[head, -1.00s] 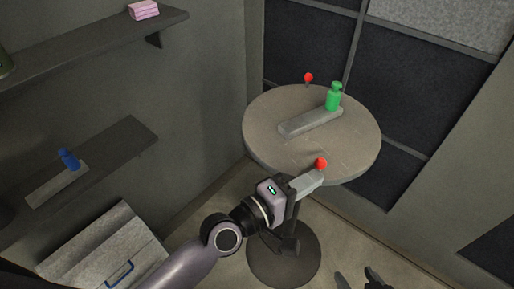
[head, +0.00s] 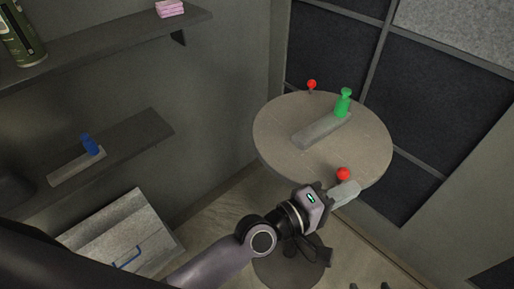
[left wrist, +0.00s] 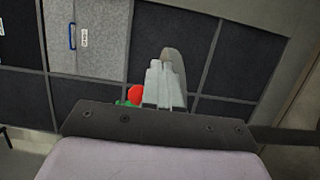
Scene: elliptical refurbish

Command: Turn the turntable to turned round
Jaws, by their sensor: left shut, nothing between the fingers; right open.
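The turntable (head: 280,145) is a round grey-brown top on a dark pedestal. One red knob (head: 343,174) stands at its near rim and another red knob (head: 311,84) at its far rim. A green bottle (head: 343,104) stands at the far end of a grey block (head: 318,131) on the top. My left gripper (head: 346,191) is shut and empty at the near rim, right beside the near knob; contact is unclear. In the left wrist view the shut fingers (left wrist: 164,80) are right of a red knob (left wrist: 135,94). My right gripper (head: 370,286) barely shows at the bottom edge.
Wall shelves on the left hold a blue bottle (head: 90,145) on a grey block, a pink stack (head: 169,9) and a green can (head: 20,35). A grey cabinet with a blue handle (head: 127,258) stands below. Dark panelled walls (head: 335,55) are close behind the turntable.

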